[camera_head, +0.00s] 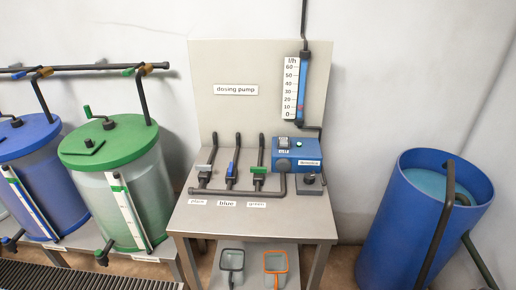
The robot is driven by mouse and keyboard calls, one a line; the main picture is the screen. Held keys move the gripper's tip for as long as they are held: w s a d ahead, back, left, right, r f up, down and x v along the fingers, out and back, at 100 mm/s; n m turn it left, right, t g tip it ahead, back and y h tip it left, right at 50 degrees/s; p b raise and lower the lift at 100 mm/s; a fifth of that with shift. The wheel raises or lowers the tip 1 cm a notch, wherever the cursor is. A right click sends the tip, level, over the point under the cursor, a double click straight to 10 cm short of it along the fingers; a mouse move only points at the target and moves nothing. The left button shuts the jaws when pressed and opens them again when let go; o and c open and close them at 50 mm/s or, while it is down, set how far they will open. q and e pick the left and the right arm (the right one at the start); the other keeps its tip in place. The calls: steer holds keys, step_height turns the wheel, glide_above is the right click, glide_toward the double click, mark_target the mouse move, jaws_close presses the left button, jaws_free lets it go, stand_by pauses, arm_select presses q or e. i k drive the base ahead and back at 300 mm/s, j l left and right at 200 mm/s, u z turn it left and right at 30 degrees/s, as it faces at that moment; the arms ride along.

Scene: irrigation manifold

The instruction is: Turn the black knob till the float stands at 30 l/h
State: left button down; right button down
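The black knob (310,178) sits on a small grey block (312,189) at the right of the steel table. The flow meter (303,85) is an upright tube with blue in it, fixed to the back panel's right side. Its white l/h scale (291,90) runs up to 60. A small reddish mark (300,107), seemingly the float, shows low in the tube near the 10 line; it is too small to read exactly. Neither of my grippers is in view, and nothing touches the knob.
The blue dosing pump (307,153) stands behind the knob. Several valves, including a green-handled one (259,169), line the pipe to its left. A green-lidded tank (118,180) stands at left, a blue barrel (395,225) at right. Baskets lie on the lower shelf.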

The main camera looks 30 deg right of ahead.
mark_target(309, 178)
steer(key=z, duration=1.3)
